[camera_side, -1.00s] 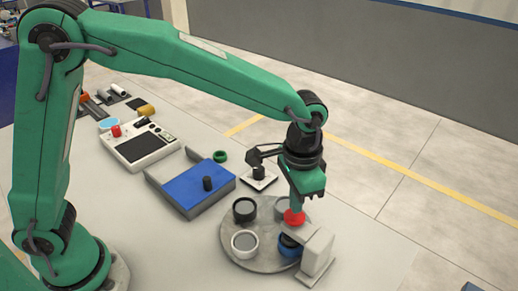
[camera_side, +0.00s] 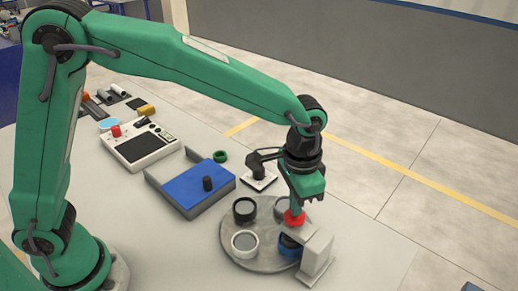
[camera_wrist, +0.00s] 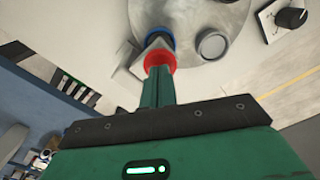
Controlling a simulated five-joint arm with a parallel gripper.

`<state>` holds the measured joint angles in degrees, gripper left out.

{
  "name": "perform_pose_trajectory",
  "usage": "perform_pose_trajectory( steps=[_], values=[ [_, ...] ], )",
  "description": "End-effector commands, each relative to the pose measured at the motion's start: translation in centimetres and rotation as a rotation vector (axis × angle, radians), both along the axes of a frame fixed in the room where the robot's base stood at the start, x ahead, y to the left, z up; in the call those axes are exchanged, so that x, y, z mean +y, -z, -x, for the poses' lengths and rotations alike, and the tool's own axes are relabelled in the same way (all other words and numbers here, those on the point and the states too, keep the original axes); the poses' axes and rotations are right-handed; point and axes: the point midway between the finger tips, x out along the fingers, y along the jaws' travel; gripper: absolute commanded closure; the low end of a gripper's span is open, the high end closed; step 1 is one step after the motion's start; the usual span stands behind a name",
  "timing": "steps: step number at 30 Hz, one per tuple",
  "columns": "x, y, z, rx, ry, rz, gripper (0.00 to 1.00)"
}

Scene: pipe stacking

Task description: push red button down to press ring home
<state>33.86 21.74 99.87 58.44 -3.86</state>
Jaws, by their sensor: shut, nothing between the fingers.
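The red button (camera_side: 294,218) sits on the white press block (camera_side: 318,254) at the edge of the round grey turntable (camera_side: 255,262). My gripper (camera_side: 294,208) is shut and empty, with its tips pointing down at the button's top. They appear to touch it. In the wrist view, my gripper (camera_wrist: 160,72) overlaps the red button (camera_wrist: 160,58), hiding part of it. A blue ring (camera_side: 289,247) sits below the button, partly hidden by the press. It also shows in the wrist view (camera_wrist: 158,36). I cannot tell how deep the ring sits.
The turntable also holds a black cup (camera_side: 244,210), a white cup (camera_side: 244,244) and a grey cup (camera_side: 278,210). A blue tray (camera_side: 198,187), a control box (camera_side: 140,147) and a green ring (camera_side: 220,156) lie to the left. The table in front is clear.

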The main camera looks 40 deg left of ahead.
Motion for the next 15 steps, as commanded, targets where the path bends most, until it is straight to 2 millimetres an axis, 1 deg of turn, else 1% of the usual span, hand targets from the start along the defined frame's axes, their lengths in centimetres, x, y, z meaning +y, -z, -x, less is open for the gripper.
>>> perform_pose_trajectory(
  steps=[15],
  values=[
    [0.00, 0.74, -0.01, -0.001, 0.000, 0.000, 1.00]
  ],
)
